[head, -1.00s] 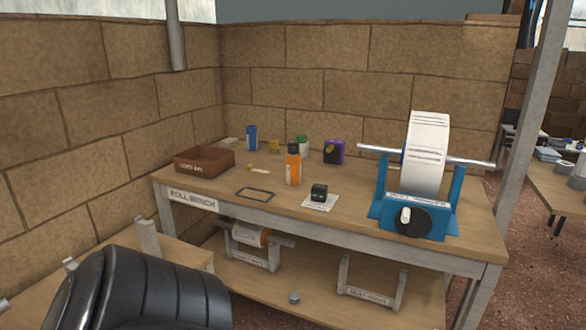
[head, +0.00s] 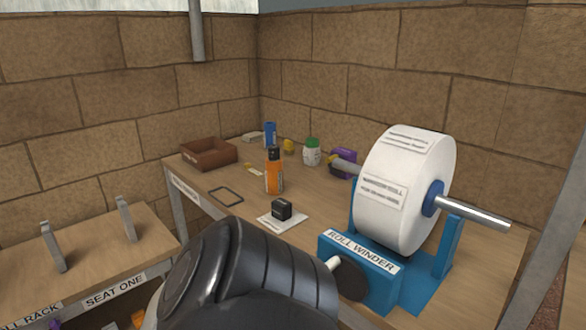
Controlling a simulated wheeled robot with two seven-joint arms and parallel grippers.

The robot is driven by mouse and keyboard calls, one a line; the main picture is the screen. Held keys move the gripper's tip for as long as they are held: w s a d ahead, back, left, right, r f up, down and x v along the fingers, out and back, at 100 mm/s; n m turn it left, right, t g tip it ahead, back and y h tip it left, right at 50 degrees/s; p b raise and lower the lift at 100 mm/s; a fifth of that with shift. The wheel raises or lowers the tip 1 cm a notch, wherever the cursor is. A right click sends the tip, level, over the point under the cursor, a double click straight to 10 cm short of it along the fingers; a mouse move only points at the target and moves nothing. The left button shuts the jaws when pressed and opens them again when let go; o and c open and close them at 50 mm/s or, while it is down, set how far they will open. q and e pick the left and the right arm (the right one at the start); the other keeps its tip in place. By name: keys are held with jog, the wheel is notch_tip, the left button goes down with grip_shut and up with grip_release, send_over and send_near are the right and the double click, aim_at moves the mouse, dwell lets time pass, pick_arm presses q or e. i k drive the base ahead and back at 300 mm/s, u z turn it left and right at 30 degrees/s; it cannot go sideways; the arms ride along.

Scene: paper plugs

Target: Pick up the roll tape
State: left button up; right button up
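No item is plainly marked as the roll tape. A small yellow item (head: 289,146) stands at the back, between a blue can (head: 270,134) and a white-green bottle (head: 312,152). A large white roll (head: 405,190) sits on the shaft of the blue roll winder (head: 360,262). A black arm link of mine covers the bottom middle. Neither gripper shows in the head view.
A lower rack (head: 95,262) with uprights is at left. Brick walls close the back.

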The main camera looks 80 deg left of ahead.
aim_at(247, 166)
jog(key=u, duration=2.45)
